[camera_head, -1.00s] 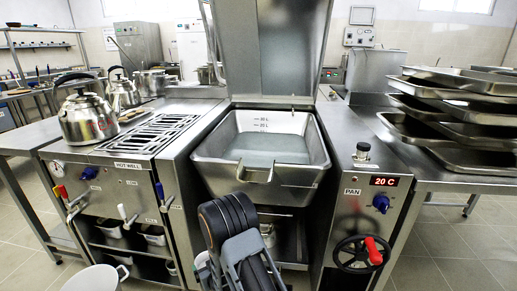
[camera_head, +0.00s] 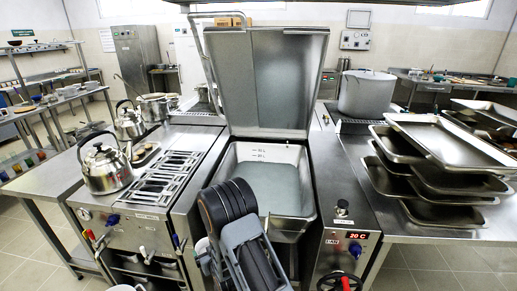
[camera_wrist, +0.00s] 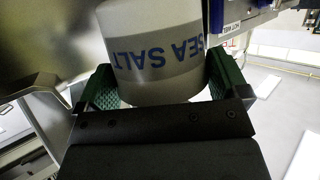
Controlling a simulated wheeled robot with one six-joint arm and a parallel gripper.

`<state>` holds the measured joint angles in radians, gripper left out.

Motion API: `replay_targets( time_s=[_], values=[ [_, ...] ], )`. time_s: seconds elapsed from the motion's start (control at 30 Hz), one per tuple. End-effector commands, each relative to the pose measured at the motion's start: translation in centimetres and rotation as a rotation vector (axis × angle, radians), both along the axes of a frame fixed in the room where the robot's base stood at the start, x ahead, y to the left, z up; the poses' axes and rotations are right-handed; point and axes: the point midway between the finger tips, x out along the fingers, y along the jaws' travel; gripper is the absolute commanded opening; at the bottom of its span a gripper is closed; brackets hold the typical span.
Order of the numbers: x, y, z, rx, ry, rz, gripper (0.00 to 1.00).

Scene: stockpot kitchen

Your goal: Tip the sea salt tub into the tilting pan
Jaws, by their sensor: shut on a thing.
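The sea salt tub (camera_wrist: 155,50) is white with blue lettering and fills the upper middle of the wrist view. The lettering reads upside down there. My gripper (camera_wrist: 163,85) is shut on it, with one green-lined finger on each side. The tilting pan (camera_head: 291,222) stands in the middle of the head view, with its lid (camera_head: 265,85) raised. Pale liquid covers its floor, and level marks show on its back wall. My folded arm is in front of the pan's left front. I cannot make out the tub or my gripper in the head view.
Left of the pan is a hot well (camera_head: 165,183) with a steel kettle (camera_head: 106,168) on its left side. Right are the pan's control panel (camera_head: 345,238), stacked steel trays (camera_head: 455,145) on a counter and a large stockpot (camera_head: 368,93). Floor shows at both sides.

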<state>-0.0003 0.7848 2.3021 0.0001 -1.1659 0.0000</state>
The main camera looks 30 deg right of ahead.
Motion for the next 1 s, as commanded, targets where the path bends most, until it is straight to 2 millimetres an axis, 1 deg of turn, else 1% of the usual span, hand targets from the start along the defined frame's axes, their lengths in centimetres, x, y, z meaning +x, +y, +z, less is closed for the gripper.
replay_targets(
  time_s=[0.03,0.1,0.17,0.27,0.37,0.47,0.5,0.57,0.6,0.7,0.8,0.9,1.0],
  values=[
    [0.0,0.0,1.5,0.0,-0.001,0.0,0.63],
    [-0.1,-0.4,2.0,0.0,-0.002,-0.017,0.63],
    [-0.6,-1.8,2.3,0.0,-0.003,-0.079,0.63],
    [-1.4,-3.9,3.5,0.0,-0.004,-0.179,0.63],
    [-2.3,-6.5,4.9,0.0,-0.007,-0.296,0.63],
    [-3.6,-9.7,6.7,0.002,-0.008,-0.445,0.63],
    [-4.1,-11.4,7.6,0.002,-0.009,-0.517,0.63],
    [-5.1,-13.9,9.0,0.003,-0.011,-0.634,0.63],
    [-5.8,-15.8,10.0,0.004,-0.012,-0.719,0.63],
    [-7.4,-20.2,12.4,0.004,-0.013,-0.924,0.63],
    [-8.7,-23.6,14.2,0.003,-0.01,-1.079,0.63],
    [-9.7,-26.3,15.6,0.003,-0.008,-1.204,0.63],
    [-10.6,-28.5,16.8,0.003,-0.007,-1.309,0.63]
  ],
)
